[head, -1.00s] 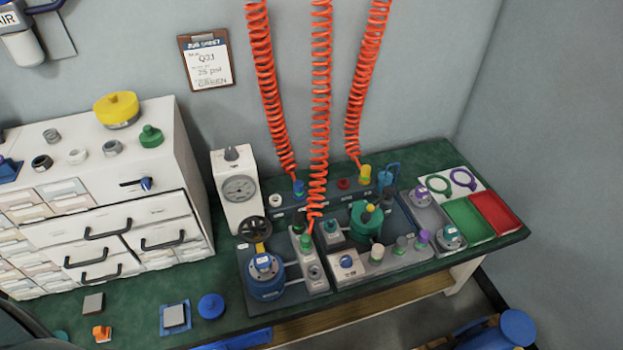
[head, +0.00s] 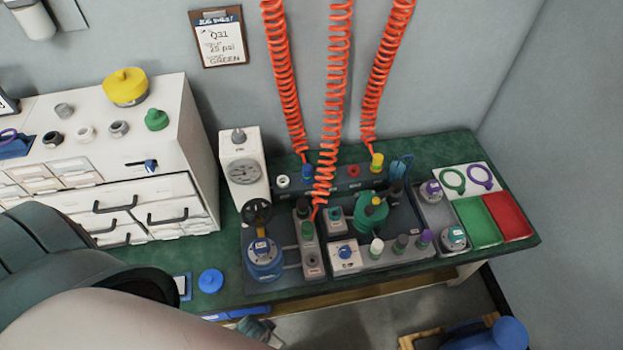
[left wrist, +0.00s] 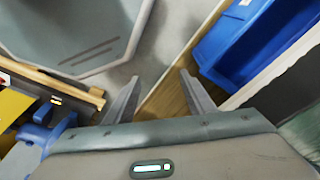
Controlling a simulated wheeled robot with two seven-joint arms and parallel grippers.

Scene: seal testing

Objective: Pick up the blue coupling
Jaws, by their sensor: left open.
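The blue coupling (head: 307,171) is at the lower end of the left red coiled hose (head: 284,85), at the grey rail (head: 335,184) along the back of the bench. It appears upright; whether it is seated on a fitting is too small to tell. My left arm fills the lower left of the head view, in front of the bench and well away from the coupling. In the left wrist view my left gripper (left wrist: 159,80) has its two fingers spread with nothing between them. The coupling is not in the left wrist view. My right gripper is out of view.
A green coupling (head: 307,229) and a yellow coupling (head: 376,162) end the other hoses. A gauge box (head: 244,175) stands left of the rail. The fixture with a blue pot (head: 264,262) lies in front. A blue bin (left wrist: 245,35) is near my left gripper.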

